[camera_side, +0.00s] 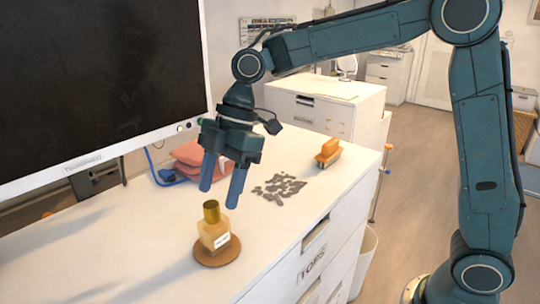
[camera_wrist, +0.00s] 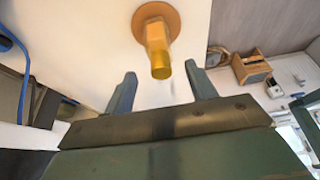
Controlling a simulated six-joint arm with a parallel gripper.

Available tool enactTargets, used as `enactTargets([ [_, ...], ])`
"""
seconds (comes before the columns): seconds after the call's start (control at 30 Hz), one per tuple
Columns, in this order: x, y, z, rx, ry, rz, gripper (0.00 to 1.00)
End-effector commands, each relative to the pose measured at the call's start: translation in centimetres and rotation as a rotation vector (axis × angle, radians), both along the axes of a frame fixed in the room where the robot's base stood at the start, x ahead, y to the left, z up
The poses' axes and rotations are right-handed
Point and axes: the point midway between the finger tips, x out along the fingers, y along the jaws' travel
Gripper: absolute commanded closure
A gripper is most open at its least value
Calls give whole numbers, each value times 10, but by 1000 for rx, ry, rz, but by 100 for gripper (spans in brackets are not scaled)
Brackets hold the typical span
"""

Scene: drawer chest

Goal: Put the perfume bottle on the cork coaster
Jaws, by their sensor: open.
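The perfume bottle (camera_side: 214,230), amber with a gold cap, stands upright on the round brown cork coaster (camera_side: 230,252) on the white chest top. In the wrist view the bottle (camera_wrist: 156,42) also shows over the coaster (camera_wrist: 171,14), beyond the fingertips. My gripper (camera_side: 221,198) is open and empty, its fingers pointing down above and slightly behind the bottle in the side view. A gap separates the fingertips from the cap, and nothing is between the fingers (camera_wrist: 161,80).
A monitor (camera_side: 100,85) stands at the left. A pink folded cloth (camera_side: 195,158) lies behind my gripper, with grey pebble-like pieces (camera_side: 279,188) and an orange-topped brush (camera_side: 327,152) to the right. The chest top near the front left is clear.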

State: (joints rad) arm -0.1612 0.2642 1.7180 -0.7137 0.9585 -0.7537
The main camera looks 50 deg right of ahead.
Motion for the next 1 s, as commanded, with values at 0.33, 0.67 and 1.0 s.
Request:
enactTargets([
  [0.33,0,-14,33,0,-1,-1,44],
  [0.67,-1,-16,36,-1,0,0,44],
  [1.0,-1,-15,36,-1,0,-1,44],
])
